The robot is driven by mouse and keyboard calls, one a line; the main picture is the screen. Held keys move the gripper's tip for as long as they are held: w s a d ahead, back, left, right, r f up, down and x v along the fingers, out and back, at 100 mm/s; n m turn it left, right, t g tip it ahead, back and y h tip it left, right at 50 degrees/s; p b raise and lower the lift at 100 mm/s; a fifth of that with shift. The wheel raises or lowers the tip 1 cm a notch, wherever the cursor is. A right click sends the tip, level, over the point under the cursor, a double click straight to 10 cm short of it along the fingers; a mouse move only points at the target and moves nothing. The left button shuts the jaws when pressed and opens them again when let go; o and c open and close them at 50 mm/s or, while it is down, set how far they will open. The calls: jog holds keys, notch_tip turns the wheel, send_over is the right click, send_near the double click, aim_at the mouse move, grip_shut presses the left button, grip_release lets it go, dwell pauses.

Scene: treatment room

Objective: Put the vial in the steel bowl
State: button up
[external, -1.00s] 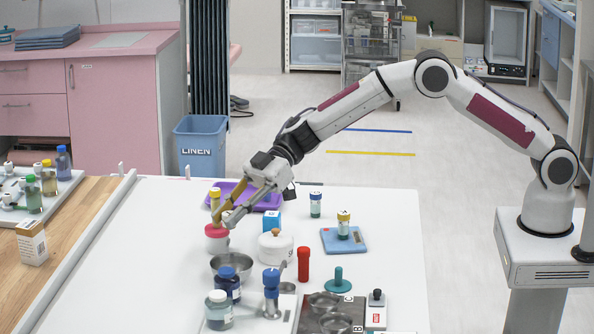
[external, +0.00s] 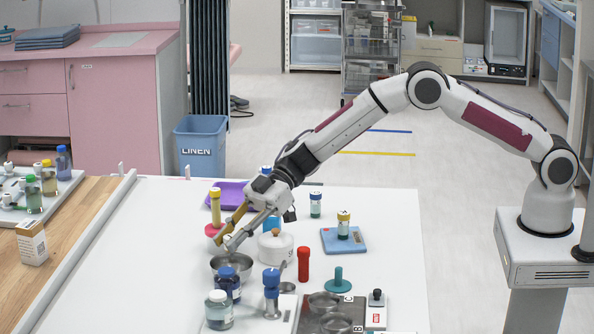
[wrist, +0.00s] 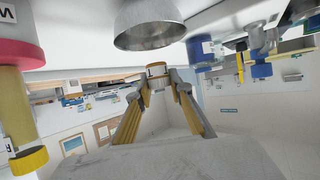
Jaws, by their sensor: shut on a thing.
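The steel bowl (external: 231,264) sits on the white table, behind the dark blue bottle. In the wrist view the bowl (wrist: 150,25) is at the top centre, its mouth partly visible. My gripper (external: 228,240) is just above the bowl in the external view, its fingers angled down to the left. In the wrist view the fingers are shut on a small vial (wrist: 157,72), pale with a brownish band. The vial is small there and mostly hidden by the fingertips in the external view. It is apart from the bowl in the wrist view.
A red-lidded jar (external: 213,230) with a yellow-capped tube (external: 215,207) stands just left of my gripper. A white lidded pot (external: 276,246) is to its right. A dark blue bottle (external: 229,284) and a clear jar (external: 218,310) stand in front of the bowl.

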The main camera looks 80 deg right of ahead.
aim_at(230, 237)
jog(key=shift+f, duration=1.3)
jog(key=o, duration=1)
jog(key=shift+r, duration=3.45)
